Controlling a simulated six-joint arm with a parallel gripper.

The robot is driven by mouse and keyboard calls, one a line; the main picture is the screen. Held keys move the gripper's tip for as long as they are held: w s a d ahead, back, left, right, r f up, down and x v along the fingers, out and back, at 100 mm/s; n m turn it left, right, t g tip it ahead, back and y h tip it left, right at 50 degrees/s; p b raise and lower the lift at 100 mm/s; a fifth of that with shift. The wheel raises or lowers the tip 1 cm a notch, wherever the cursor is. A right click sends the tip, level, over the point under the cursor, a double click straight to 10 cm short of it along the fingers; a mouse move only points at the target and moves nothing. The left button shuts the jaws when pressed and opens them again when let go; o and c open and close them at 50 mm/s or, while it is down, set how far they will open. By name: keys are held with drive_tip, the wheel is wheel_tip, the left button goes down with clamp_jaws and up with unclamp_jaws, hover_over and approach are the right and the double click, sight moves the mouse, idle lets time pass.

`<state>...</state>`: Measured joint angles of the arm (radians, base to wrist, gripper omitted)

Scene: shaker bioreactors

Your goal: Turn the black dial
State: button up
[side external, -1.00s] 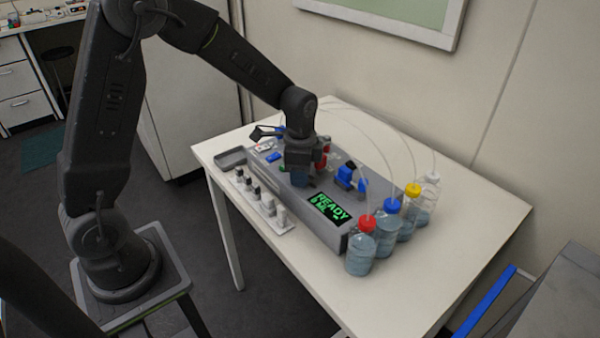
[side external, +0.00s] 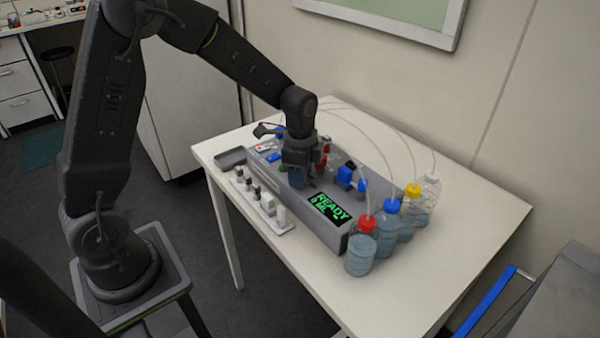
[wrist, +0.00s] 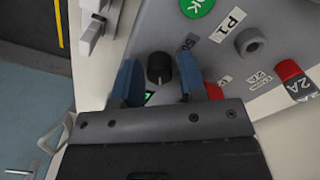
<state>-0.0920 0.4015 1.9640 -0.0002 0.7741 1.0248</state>
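The black dial (wrist: 159,68) is a small round knob with a white pointer line, on the grey face of the device (side external: 338,234). It shows in the wrist view between the two blue fingertips of my gripper (wrist: 159,80). The fingers are apart, one on each side of the dial, with gaps visible, so they do not appear to grip it. In the side view my gripper (side external: 298,180) is low over the device, left of the green READY display (side external: 328,206), and hides the dial there.
A green button (wrist: 197,5), a grey knob (wrist: 250,43) and a red part marked 2A (wrist: 289,71) are near the dial. Several tubed bottles (side external: 361,250) stand right of the device. A rack of small items (side external: 266,205) lies in front. The table's right side is clear.

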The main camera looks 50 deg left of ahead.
drive_tip(key=shift+o, duration=1)
wheel_tip(320, 180, up, 14)
drive_tip(key=shift+f, duration=0.1)
drive_tip(key=s+d+r+n+t, duration=0.1)
drive_tip(key=s+d+n+t, duration=0.1)
drive_tip(key=s+n, duration=0.3)
drive_tip(key=s+d+r+n+t, duration=0.1)
drive_tip(key=s+n, duration=0.4)
drive_tip(key=s, duration=0.9)
drive_tip(key=r+t, duration=0.1)
drive_tip(key=t, duration=0.1)
drive_tip(key=shift+s+d+n+t, duration=0.25)
drive_tip(key=shift+d+n+t, duration=0.05)
drive_tip(key=shift+d, duration=0.05)
